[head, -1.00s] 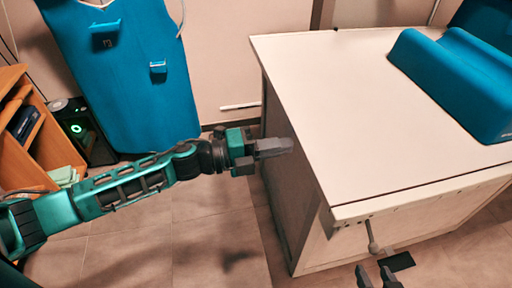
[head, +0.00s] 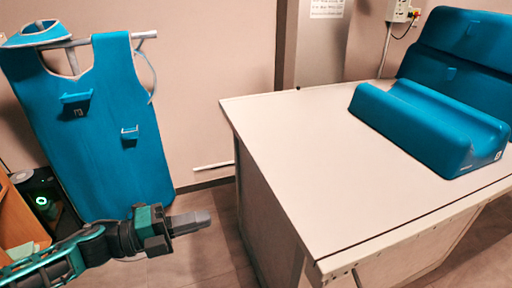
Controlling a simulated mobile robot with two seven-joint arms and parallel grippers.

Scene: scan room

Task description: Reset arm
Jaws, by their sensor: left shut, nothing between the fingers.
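My left gripper (head: 190,222) reaches in from the lower left in the head view. Its grey fingers are together with nothing between them, and they point to the right. It is in front of the left side of the white table (head: 290,150), apart from it as far as I can see. My right gripper does not show in the head view now.
A blue padded support (head: 430,125) lies on the table, with larger blue pads (head: 465,50) behind it. A blue apron (head: 100,130) hangs on a rack at the left. A wooden shelf (head: 22,222) stands lower left. Floor shows between apron and table.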

